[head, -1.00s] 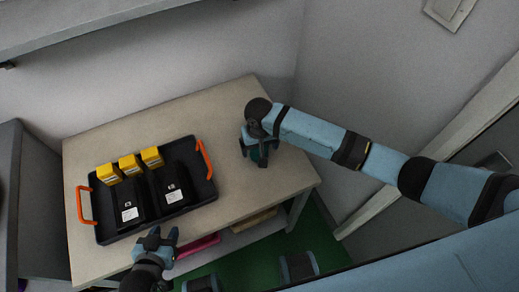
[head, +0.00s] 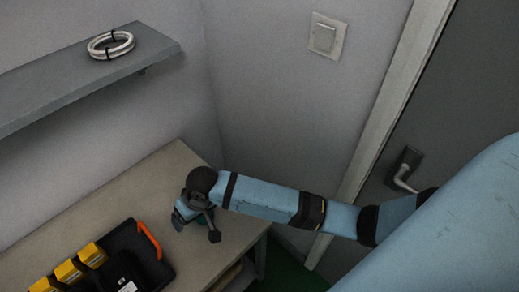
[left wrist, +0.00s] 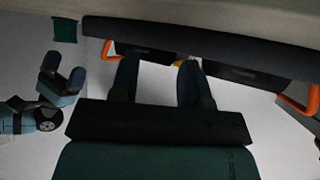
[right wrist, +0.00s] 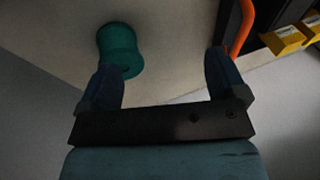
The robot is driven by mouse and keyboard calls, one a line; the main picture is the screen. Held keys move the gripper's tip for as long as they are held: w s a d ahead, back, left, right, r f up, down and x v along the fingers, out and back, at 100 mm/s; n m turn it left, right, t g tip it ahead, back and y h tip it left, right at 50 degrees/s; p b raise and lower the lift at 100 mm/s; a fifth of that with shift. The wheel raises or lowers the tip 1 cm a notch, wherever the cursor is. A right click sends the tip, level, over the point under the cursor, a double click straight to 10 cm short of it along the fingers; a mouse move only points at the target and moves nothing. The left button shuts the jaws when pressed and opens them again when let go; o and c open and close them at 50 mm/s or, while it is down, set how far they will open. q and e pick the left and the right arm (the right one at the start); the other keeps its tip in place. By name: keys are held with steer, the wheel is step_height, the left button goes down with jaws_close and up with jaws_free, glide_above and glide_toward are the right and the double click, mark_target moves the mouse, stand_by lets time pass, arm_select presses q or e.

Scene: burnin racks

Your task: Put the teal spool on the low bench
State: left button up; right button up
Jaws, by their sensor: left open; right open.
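The teal spool (right wrist: 120,48) stands on a pale tabletop (head: 125,195), beyond the left finger of my right gripper (right wrist: 162,62) in the right wrist view. That gripper is open, with nothing between its fingers; I cannot tell whether the finger touches the spool. In the head view my right gripper (head: 196,228) is low over the table's right end and mostly hides the spool. The spool also shows as a teal patch in the left wrist view (left wrist: 65,30). My left gripper (left wrist: 158,62) is open and empty, facing the tray's side. I cannot identify the low bench.
A black tray (head: 160,275) with an orange handle (head: 149,240) holds yellow blocks (head: 69,272) and black units left of the spool. A grey wall shelf (head: 90,75) carries a white cable coil (head: 111,44). A wall and a door (head: 440,110) bound the right side.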

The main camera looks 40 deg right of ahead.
steer(key=s+t, duration=0.1)
steer(key=s, duration=0.1)
steer(key=s+f+t+y, duration=0.1)
steer(key=s+d+f+t+y, duration=0.1)
steer(key=s+t, duration=0.1)
steer(key=shift+s+f, duration=0.25)
steer(key=shift+s, duration=0.05)
steer(key=s+d, duration=0.1)
steer(key=s+d+f+t, duration=0.2)
steer(key=s+d, duration=0.1)
steer(key=shift+d+f, duration=0.1)
steer(key=shift+f, duration=0.05)
steer(key=s+d+f+n+t+h, duration=0.1)
steer(key=s+d+t, duration=0.2)
steer(key=s+d, duration=0.3)
steer(key=shift+s+d+f+n+h, duration=0.2)
steer(key=shift+s+d+n+h, duration=0.1)
steer(key=shift+s+h, duration=0.1)
